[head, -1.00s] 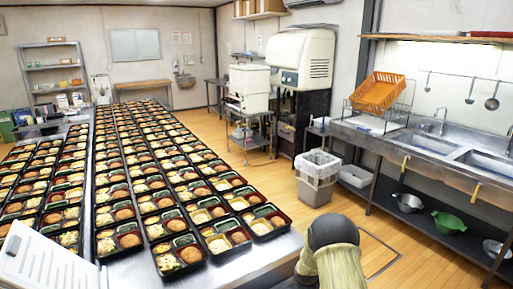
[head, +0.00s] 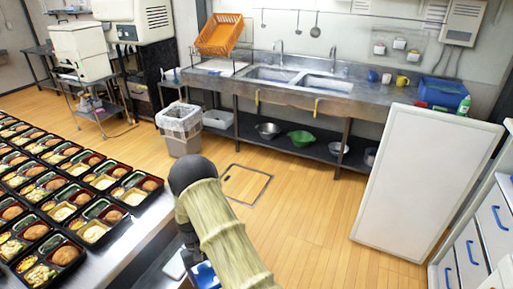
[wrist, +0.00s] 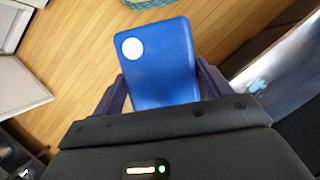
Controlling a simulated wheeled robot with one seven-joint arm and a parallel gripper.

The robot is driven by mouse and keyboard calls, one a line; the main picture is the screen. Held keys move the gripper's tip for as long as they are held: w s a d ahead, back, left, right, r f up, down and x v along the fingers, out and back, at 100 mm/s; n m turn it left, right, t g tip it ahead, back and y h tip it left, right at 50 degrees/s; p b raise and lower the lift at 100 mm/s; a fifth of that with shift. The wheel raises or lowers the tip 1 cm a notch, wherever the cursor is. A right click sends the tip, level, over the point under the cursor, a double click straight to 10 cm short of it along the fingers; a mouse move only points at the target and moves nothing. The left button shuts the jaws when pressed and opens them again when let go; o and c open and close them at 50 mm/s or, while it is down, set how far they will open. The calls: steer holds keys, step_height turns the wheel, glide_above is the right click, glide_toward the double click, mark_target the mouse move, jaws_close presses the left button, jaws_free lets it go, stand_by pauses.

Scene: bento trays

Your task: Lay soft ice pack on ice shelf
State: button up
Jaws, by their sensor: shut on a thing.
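A blue pack with rounded corners and a white round spot, which I take as the ice pack (wrist: 165,75), is held between the fingers of my gripper (wrist: 160,88) in the wrist view. Its near end is hidden behind the gripper body. In the head view a bit of blue, probably the same pack (head: 206,274), shows low beside my arm above the floor side of the counter. My gripper is mostly hidden by my arm there. I cannot tell any ice shelf for certain in these views.
Rows of filled bento trays (head: 93,231) cover the steel counter at left. A tall white panel-like unit (head: 428,180) stands at right, by drawers with blue handles (head: 495,222). A sink bench (head: 330,92) and a bin (head: 180,127) stand behind. The wooden floor between is open.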

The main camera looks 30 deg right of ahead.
mark_target(206, 272)
step_height(206, 272, up, 16)
steer(key=p, duration=1.5)
